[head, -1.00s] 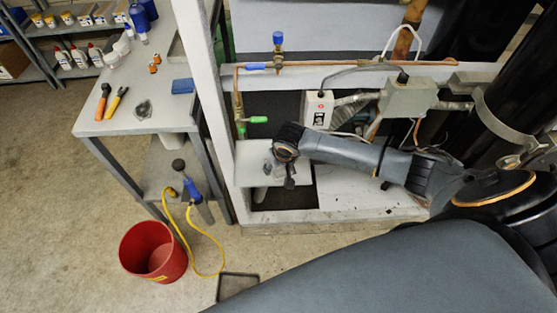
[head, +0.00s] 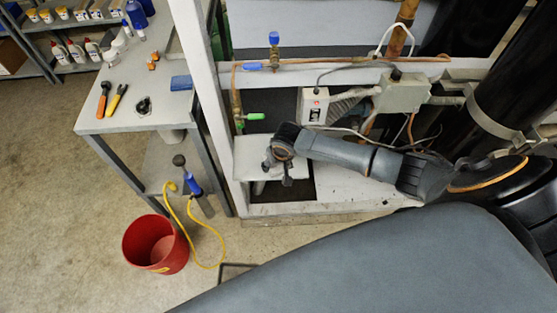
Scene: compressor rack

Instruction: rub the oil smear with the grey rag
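My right gripper (head: 277,168) is at the end of the arm coming in from the right. It hangs over a small pale shelf plate (head: 246,160) low in the white rack frame. The fingers are small and dark here, and I cannot tell how far apart they are. No grey rag can be made out for certain in or under the gripper. I cannot make out the oil smear; the wrist and fingers cover part of the plate. My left gripper is not in view.
A bench (head: 110,124) at left holds orange- and yellow-handled tools, a small dark item (head: 143,106) and a blue block (head: 181,83). A red bucket (head: 155,245) and yellow hose (head: 205,262) are on the floor. Copper pipe and a grey box (head: 404,93) are above my forearm.

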